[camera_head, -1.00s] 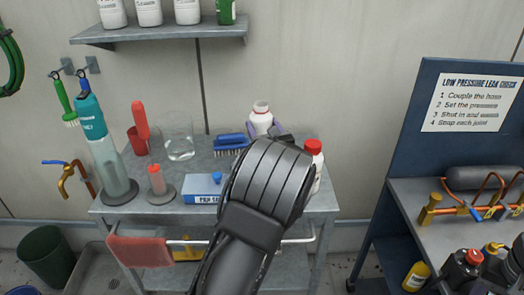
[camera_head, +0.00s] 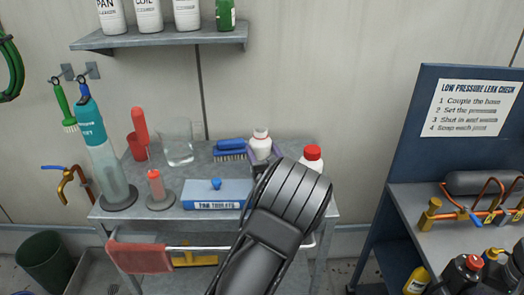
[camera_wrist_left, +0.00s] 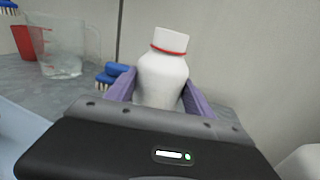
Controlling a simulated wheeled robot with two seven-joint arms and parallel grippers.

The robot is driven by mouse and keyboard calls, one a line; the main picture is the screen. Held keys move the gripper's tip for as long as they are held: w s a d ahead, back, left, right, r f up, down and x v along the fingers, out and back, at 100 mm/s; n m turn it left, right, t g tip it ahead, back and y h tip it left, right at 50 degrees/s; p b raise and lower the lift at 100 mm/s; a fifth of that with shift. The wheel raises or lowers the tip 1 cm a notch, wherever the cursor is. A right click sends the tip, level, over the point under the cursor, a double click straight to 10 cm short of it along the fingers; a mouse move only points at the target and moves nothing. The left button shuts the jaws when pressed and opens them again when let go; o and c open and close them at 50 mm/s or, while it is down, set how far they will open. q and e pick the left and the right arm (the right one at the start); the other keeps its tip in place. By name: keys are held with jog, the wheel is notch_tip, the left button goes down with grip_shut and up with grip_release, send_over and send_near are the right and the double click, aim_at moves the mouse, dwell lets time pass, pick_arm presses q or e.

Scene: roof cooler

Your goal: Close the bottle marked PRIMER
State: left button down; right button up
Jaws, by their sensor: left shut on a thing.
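A white bottle (camera_head: 261,147) with a white top and a red ring below it is at the back of the grey cart. It also shows in the left wrist view (camera_wrist_left: 162,80), nearly upright. My left gripper (camera_head: 264,154) is shut on this bottle, its purple fingers on either side of the body. No marking shows on the bottle, and its lower part is hidden, so I cannot tell whether it rests on the cart. A second white bottle with a red cap (camera_head: 312,158) stands to the right, partly behind my arm. My right gripper is out of view.
The cart top (camera_head: 196,166) also holds a blue brush (camera_head: 231,149), a clear beaker (camera_head: 179,150), a blue tablet box (camera_head: 215,195) and a tall teal-topped bottle (camera_head: 93,130). A shelf (camera_head: 160,35) hangs above. A blue panel bench (camera_head: 400,205) stands at the right.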

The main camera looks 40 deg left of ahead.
pick_arm(q)
jog(key=shift+r, duration=0.1)
jog(key=shift+c, duration=1.9)
grip_release()
jog(key=shift+s+d, duration=0.2)
jog(key=shift+d, duration=0.1)
jog(key=v, duration=1.1)
jog(key=shift+d+b, duration=0.15)
jog(key=shift+b, duration=0.3)
jog(key=shift+s, duration=0.1)
